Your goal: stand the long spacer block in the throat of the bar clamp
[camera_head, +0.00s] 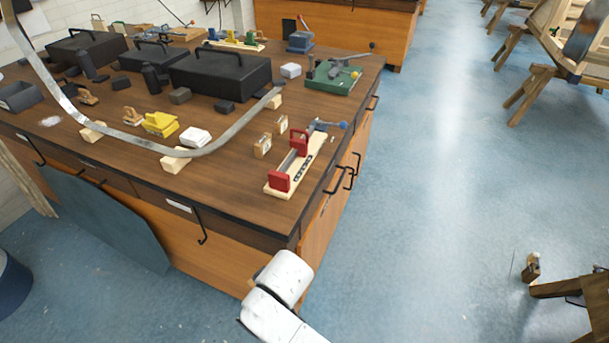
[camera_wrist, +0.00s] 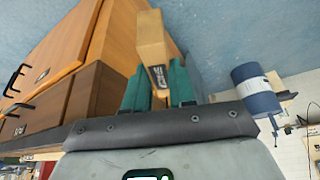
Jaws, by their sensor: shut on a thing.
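The bar clamp (camera_head: 280,181) has red jaws on a pale wooden base at the bench's near right corner. Its throat between the jaws looks empty, with the metal bar running through it. In the wrist view my gripper (camera_wrist: 158,80) has its green fingers shut on a wooden block (camera_wrist: 152,42) with a dark label, which I take as the long spacer block. The block sticks out past the fingertips, with floor and bench front behind it. The head view shows my white arm in front of the bench, but the gripper and held block are not visible there.
Two small wooden blocks (camera_head: 262,147) stand left of the clamp. A curved metal strip (camera_head: 215,145) rests on wooden blocks further left. A green-based tool (camera_head: 333,78) and black cases (camera_head: 220,75) are behind. Open blue floor (camera_head: 440,180) lies to the right.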

